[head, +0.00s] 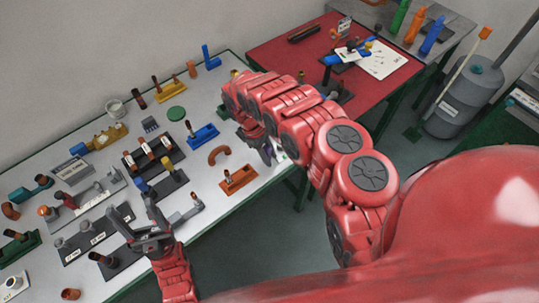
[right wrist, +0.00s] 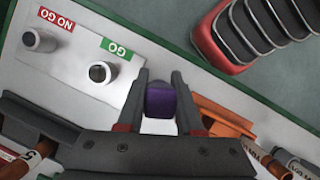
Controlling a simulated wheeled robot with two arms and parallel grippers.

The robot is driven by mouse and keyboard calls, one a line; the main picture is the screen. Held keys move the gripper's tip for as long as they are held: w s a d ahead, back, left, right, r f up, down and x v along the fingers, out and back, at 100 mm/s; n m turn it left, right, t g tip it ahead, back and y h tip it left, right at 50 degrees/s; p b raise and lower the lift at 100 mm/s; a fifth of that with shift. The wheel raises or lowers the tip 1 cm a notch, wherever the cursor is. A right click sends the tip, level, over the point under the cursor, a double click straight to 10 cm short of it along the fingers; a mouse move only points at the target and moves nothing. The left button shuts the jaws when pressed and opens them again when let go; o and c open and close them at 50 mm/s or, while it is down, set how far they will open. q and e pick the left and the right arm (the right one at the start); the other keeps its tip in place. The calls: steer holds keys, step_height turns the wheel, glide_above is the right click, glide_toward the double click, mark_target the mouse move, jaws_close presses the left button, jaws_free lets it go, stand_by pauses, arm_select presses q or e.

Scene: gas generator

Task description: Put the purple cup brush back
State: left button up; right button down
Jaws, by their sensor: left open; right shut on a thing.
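The purple cup brush (right wrist: 160,102) shows in the right wrist view as a small purple block between the fingers of my right gripper (right wrist: 160,90). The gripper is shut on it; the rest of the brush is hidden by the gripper. In the head view my right gripper (head: 266,146) hangs over the right part of the grey table, largely covered by my own arm. My left gripper (head: 150,224) is open and empty over the table's front edge, beside a dark holder.
A white plate marked GO and NO GO (right wrist: 75,75) with two round posts lies beside my right gripper. An orange holder (head: 238,180) stands at the table's front edge. Several tool holders crowd the grey table (head: 215,165). A red table (head: 285,60) stands behind right.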

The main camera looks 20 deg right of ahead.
steer(key=shift+f+b, duration=0.75)
steer(key=shift+f, duration=0.3)
steer(key=shift+c, duration=2.4)
jaws_free()
steer(key=shift+r, duration=0.15)
